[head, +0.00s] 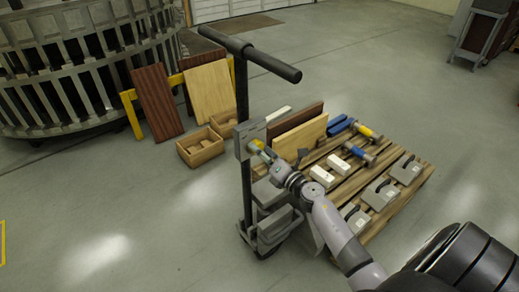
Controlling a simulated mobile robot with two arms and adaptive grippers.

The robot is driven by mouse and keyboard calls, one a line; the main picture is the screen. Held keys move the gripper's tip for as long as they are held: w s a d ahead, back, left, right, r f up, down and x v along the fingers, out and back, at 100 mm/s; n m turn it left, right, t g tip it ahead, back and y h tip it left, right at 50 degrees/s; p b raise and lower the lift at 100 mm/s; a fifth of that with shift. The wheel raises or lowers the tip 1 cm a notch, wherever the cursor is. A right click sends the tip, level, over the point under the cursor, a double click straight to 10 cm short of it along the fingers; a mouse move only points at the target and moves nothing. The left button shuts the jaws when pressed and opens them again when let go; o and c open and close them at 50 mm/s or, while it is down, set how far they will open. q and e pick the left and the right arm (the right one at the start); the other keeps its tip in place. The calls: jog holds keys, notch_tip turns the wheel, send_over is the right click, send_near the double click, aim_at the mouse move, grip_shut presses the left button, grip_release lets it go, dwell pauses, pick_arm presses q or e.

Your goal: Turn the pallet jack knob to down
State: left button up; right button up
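The pallet jack stands upright near the middle, with a black T-handle (250,54) on top and a grey control box (243,137) on its shaft. My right arm comes in from the lower right. My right gripper (263,150) is at the right side of the control box, close to or touching a small yellow part (257,143) that may be the knob. The gripper's fingers are small and partly hidden, so I cannot tell if they are open or shut. The knob's setting cannot be read. My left gripper is not in view.
A wooden pallet (383,216) right of the jack carries grey blocks, white blocks, tools and boards. Two wooden boxes (200,147) and leaning boards (157,103) stand behind at left. A large slatted metal ring (70,75) fills the upper left.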

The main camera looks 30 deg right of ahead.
jog(key=shift+w, duration=0.55)
jog(key=shift+c, duration=0.5)
jog(key=c, duration=1.1)
